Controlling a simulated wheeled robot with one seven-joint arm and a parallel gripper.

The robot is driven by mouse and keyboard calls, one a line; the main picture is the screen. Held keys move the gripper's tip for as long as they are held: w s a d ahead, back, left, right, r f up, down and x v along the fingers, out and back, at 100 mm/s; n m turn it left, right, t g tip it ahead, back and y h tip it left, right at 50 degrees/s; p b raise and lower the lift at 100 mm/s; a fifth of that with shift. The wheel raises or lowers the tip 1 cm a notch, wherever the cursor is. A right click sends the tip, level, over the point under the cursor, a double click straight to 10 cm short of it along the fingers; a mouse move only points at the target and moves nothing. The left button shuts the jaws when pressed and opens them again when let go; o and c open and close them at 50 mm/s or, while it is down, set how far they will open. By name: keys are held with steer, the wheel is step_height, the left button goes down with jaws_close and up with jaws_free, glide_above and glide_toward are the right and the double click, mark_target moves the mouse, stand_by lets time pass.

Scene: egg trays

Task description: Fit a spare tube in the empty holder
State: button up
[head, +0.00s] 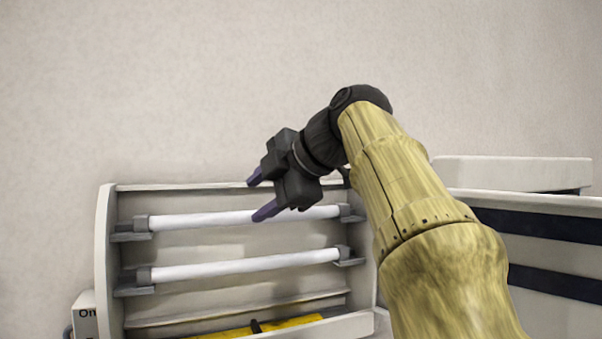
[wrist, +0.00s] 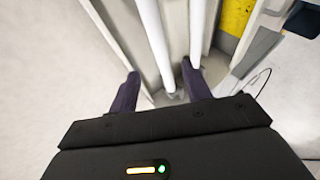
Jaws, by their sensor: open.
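A pale cabinet (head: 107,250) holds two white tubes, one above the other. The upper tube (head: 200,220) and the lower tube (head: 240,266) each sit between grey end holders, such as the upper left holder (head: 133,229) and lower left holder (head: 136,283). I see no clearly empty holder. My gripper (head: 259,196) is open and empty, near the right part of the upper tube in the head view and partly covering it. In the wrist view, one white tube (wrist: 151,35) runs between the open fingers (wrist: 160,75); contact cannot be told. Another tube (wrist: 197,30) runs near the right finger.
A yellow surface (head: 290,326) with a small black piece lies at the cabinet's bottom. A white unit with dark bands (head: 545,248) stands at the right. The wall above is clear.

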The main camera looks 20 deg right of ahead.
steer(key=v, duration=1)
stand_by(0.3)
